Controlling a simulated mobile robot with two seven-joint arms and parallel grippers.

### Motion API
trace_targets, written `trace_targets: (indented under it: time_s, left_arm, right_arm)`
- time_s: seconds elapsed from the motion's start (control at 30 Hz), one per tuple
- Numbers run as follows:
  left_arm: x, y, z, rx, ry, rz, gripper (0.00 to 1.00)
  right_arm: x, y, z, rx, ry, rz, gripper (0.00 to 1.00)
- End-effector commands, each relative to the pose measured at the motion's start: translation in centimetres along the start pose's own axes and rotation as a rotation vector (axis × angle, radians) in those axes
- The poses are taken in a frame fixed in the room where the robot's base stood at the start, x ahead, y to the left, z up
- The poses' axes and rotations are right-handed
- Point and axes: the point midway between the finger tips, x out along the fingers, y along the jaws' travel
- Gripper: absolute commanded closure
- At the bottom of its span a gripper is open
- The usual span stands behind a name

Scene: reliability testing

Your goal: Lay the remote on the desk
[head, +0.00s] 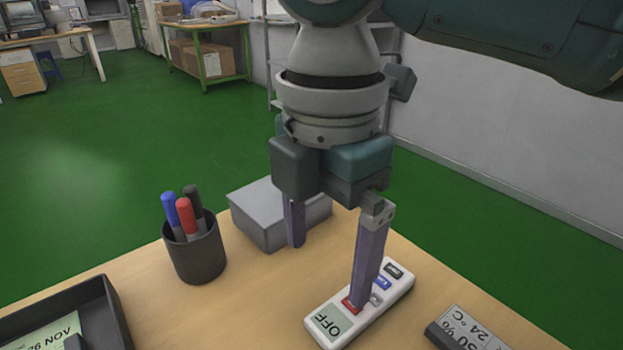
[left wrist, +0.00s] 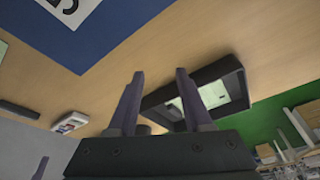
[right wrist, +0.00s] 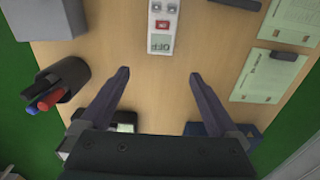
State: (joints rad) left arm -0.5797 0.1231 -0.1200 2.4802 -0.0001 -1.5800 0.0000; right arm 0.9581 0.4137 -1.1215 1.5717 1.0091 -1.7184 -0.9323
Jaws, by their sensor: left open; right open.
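The white remote (head: 393,289) has an OFF display and coloured buttons. It lies face up on the wooden desk (head: 250,303), and in the right wrist view the remote (right wrist: 164,42) is at top centre, beyond the fingertips. My right gripper (head: 329,275) is open and empty above the desk. In the head view one finger overlaps the remote and hides part of it; I cannot tell whether they touch. My left gripper (left wrist: 160,72) is open and empty in the left wrist view and outside the head view. A small white thing (left wrist: 70,122) at its left looks like the remote.
A dark pen cup (head: 196,252) and a grey box (head: 262,222) stand left of the right gripper. A black tray (head: 112,310) holding a card is at lower left. A small temperature display (head: 465,330) sits right of the remote. Bare desk lies between cup and remote.

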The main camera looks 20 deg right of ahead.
Motion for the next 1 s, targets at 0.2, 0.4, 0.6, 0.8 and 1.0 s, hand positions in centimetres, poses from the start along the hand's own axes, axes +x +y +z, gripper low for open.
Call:
trace_targets:
  time_s: [0.2,0.4,0.6,0.8,1.0]
  left_arm:
    - [0.0,0.2,0.0,-0.007,0.001,0.006,0.5]
    - [0.0,0.2,0.0,-0.008,0.001,0.007,0.5]
    - [0.0,0.2,0.0,-0.008,0.001,0.006,0.5]
    - [0.0,0.1,0.0,-0.003,0.0,0.003,0.5]
    - [0.0,0.0,0.1,0.002,-0.001,-0.001,0.5]
  right_arm:
    - [1.5,-1.1,-2.9,0.055,0.071,0.027,0.04]
    - [3.5,-3.9,-8.4,0.385,0.278,0.116,0.04]
    - [4.5,-7.6,-7.4,0.953,0.393,0.18,0.04]
    - [5.5,-13.7,-1.6,1.485,0.308,0.241,0.04]
    - [5.5,-17.8,1.8,1.716,0.207,0.291,0.04]
